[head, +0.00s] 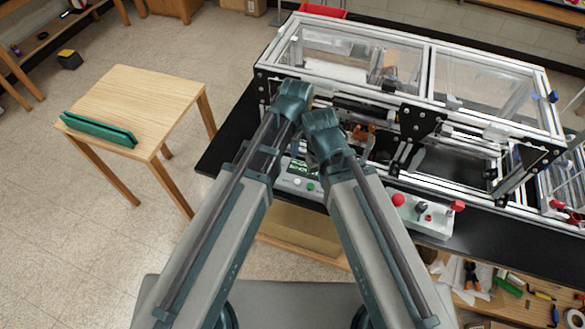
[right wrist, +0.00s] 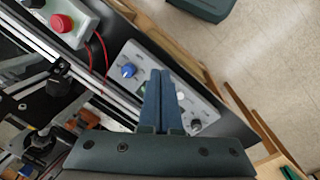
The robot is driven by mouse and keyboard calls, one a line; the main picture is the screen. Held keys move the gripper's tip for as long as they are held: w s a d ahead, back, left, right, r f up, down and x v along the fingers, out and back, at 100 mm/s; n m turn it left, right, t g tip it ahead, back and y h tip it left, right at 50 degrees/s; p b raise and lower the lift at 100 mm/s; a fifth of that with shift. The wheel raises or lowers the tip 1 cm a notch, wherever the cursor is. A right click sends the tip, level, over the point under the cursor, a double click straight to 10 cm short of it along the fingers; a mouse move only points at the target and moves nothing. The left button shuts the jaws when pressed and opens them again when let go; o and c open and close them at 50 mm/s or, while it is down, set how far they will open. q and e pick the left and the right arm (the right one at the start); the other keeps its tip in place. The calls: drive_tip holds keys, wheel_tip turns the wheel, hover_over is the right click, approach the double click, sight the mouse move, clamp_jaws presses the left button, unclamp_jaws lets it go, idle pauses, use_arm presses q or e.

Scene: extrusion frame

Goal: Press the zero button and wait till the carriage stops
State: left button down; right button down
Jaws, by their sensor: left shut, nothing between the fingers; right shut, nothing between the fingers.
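The control panel (head: 292,186) is a grey box with a lit green display (head: 303,168), a white button (head: 297,182) and a green button (head: 310,186). My right arm hides its right part in the head view. In the right wrist view my right gripper (right wrist: 160,74) is shut and empty over the panel (right wrist: 148,58), between a blue knob (right wrist: 128,71) and a pale button (right wrist: 180,96) that it partly covers. I cannot tell whether it touches. No button label is readable. My left gripper (head: 297,144) is shut and empty, close above the display end. The carriage cannot be made out clearly.
The framed machine (head: 430,45) with clear covers stands behind the panel. A second box (head: 432,228) with a red mushroom button (head: 398,199) and levers is to the right. A wooden table (head: 135,95) with a green object (head: 98,130) stands left over open floor.

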sight(295, 181)
use_arm(q)
drive_tip(key=shift+s+d+r+n, duration=0.15)
drive_tip(key=shift+s+r+n, duration=0.1)
drive_tip(key=shift+r+n, duration=0.05)
use_arm(e)
drive_tip(key=shift+a+r, duration=0.25)
drive_tip(key=shift+a, duration=0.55)
use_arm(q)
drive_tip(key=shift+f, duration=0.1)
use_arm(e)
drive_tip(key=shift+f, duration=0.1)
